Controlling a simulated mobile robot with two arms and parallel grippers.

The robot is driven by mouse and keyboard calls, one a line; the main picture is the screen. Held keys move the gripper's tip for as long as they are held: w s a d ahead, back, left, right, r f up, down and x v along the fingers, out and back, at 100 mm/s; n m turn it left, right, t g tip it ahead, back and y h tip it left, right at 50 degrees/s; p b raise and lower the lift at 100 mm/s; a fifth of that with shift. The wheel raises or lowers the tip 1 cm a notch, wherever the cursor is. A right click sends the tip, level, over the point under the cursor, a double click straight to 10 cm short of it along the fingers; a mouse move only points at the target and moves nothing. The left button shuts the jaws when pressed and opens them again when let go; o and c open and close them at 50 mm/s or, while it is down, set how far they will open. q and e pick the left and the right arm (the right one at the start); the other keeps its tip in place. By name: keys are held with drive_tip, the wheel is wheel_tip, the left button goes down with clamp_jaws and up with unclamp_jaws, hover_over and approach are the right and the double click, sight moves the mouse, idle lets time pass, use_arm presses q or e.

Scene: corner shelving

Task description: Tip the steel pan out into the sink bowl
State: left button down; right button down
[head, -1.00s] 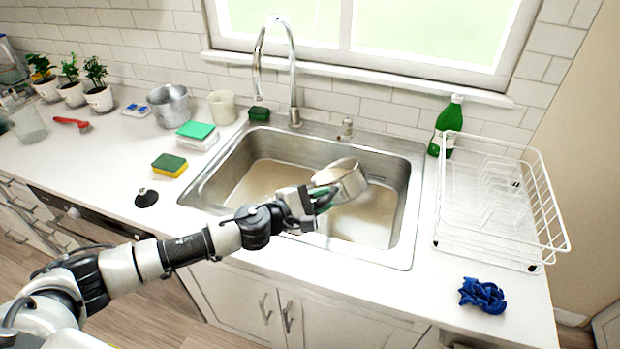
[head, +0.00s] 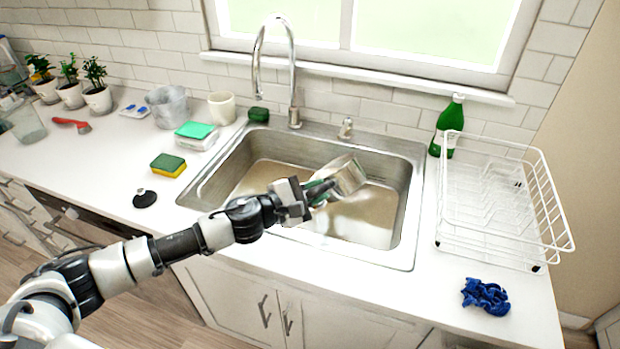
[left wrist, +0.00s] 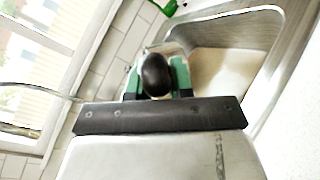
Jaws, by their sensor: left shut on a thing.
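The steel pan (head: 346,174) is a small silvery pan held over the sink bowl, tilted steeply. My left gripper (head: 318,192) is shut on its handle. In the left wrist view the dark rounded end of the handle (left wrist: 156,74) sits between the green finger pads, and the pan's body is hidden there. The sink bowl (head: 395,205) is a steel basin with pale brownish areas on its floor; its far corner also shows in the left wrist view (left wrist: 222,62). I cannot make out anything falling from the pan. My right gripper is not in view.
A tall faucet (head: 294,75) stands behind the sink. A white wire dish rack (head: 495,215), a green bottle (head: 447,125) and a blue cloth (head: 485,295) are on the right. A sponge (head: 168,165) and a black stopper (head: 145,198) lie on the left counter.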

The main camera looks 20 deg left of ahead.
use_arm(q)
drive_tip(key=shift+w+a+r+n+b, duration=0.2)
drive_tip(key=shift+a+r+n+b, duration=0.3)
drive_tip(key=shift+a+r, duration=0.2)
drive_tip(key=shift+w+a+r+n+t+h+b, duration=0.2)
drive_tip(key=shift+a+r+n+b, duration=0.1)
drive_tip(key=shift+a+n, duration=0.15)
drive_tip(key=shift+w+a+r+n+t+h+b, duration=0.15)
drive_tip(key=shift+a+r+n+t+h, duration=0.1)
drive_tip(key=shift+a+n, duration=0.2)
idle(0.6)
drive_tip(key=shift+w+a+r+n+t, duration=0.15)
drive_tip(key=shift+a+r+n, duration=0.05)
drive_tip(key=shift+a+n, duration=0.2)
drive_tip(key=shift+w+a+r+n+t, duration=0.15)
drive_tip(key=shift+a+n, duration=0.15)
drive_tip(key=shift+a, duration=0.15)
drive_tip(key=shift+w+a+r+n, duration=0.15)
drive_tip(key=shift+a+r+n, duration=0.1)
drive_tip(key=shift+a+n, duration=0.3)
drive_tip(key=shift+a+b, duration=0.15)
drive_tip(key=shift+b, duration=0.15)
